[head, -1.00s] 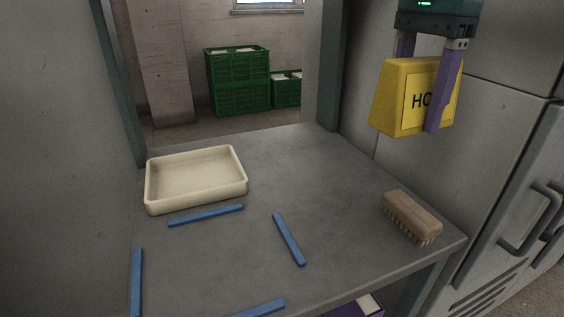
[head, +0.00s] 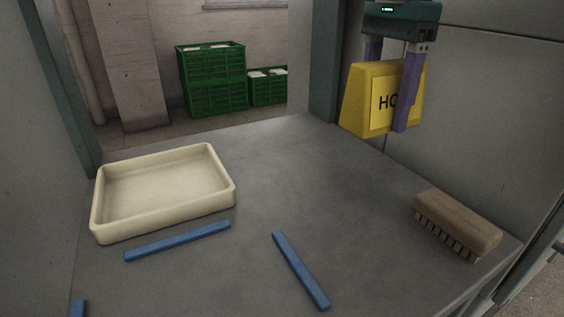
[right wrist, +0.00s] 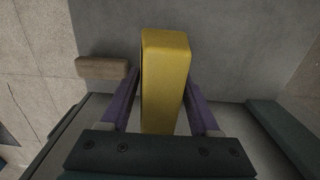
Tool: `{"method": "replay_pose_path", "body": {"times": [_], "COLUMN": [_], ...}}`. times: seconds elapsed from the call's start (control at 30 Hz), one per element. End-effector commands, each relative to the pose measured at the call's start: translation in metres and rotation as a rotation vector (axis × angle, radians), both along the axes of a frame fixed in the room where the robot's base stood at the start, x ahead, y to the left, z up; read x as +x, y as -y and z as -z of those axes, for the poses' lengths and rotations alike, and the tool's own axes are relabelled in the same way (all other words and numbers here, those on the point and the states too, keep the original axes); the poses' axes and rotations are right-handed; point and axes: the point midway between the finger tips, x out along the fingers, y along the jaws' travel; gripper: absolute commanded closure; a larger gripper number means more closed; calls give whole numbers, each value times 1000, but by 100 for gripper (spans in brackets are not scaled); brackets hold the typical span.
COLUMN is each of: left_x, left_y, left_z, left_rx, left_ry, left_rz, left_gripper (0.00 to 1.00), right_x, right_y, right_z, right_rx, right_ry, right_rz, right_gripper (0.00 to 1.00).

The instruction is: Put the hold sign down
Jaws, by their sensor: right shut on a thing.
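The hold sign (head: 357,98) is a yellow block-like sign with black letters, partly covered by a finger so that only "HO" reads clearly. My right gripper (head: 386,100) is shut on it, one purple finger on each side, and holds it upright in the air over the far right part of the grey table (head: 290,180). In the right wrist view the sign (right wrist: 165,80) sits between the two fingers of the gripper (right wrist: 165,100). My left gripper is not in view.
A cream tray (head: 228,190) stands at the table's left. Blue strips (head: 180,241) (head: 300,270) lie on the table. A wooden brush (head: 458,220) lies near the right edge. Green crates (head: 212,80) stand on the floor behind. The table's middle and back are clear.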

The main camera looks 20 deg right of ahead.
Motion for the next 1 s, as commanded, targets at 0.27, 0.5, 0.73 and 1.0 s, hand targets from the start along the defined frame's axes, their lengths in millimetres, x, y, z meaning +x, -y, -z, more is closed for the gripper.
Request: {"method": "replay_pose_path", "body": {"times": [0.27, 0.5, 0.73, 1.0], "left_x": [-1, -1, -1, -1], "left_y": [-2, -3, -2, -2], "left_z": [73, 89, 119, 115], "left_rx": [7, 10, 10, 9], "left_ry": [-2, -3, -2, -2], "left_rz": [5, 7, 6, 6], "left_gripper": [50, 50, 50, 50], "right_x": [0, 0, 0, 0], "right_y": [0, 0, 0, 0], "right_z": [78, 95, 127, 124], "right_rx": [-1, 0, 0, 0], "right_ry": [0, 1, 0, 0], "right_rz": [0, 0, 0, 0], "right_gripper": [95, 95, 95, 95]}}
